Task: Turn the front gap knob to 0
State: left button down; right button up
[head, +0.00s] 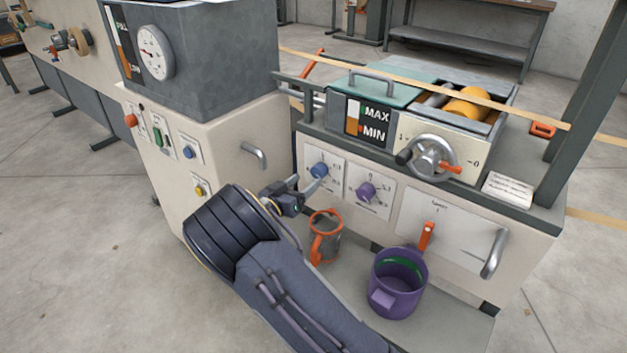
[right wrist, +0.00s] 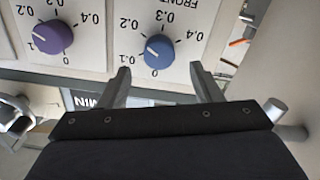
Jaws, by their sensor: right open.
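The front gap knob is the blue knob (head: 319,171) on a white dial plate on the machine's front. It also shows in the right wrist view (right wrist: 159,52), under an upside-down "FRONT" label. Its white mark points to the picture's left there, away from the 0; the exact reading is hard to tell. My right gripper (head: 311,187) is close in front of the blue knob. In the right wrist view its open fingers (right wrist: 160,69) stand apart on either side just below the knob, with nothing between them. My left gripper is not in view.
A similar purple knob (head: 366,192) sits right beside the blue one in the head view. A crank handwheel (head: 431,157) and a metal handle (head: 494,254) are further right. Below stand an orange-rimmed mug (head: 325,240) and a purple bucket (head: 397,285).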

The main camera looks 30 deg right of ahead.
aim_at(316, 173)
jog(key=x, duration=0.4)
jog(key=shift+w+d, duration=0.1)
jog(key=shift+d, duration=0.3)
jog(key=shift+c, duration=0.2)
jog(key=c, duration=1)
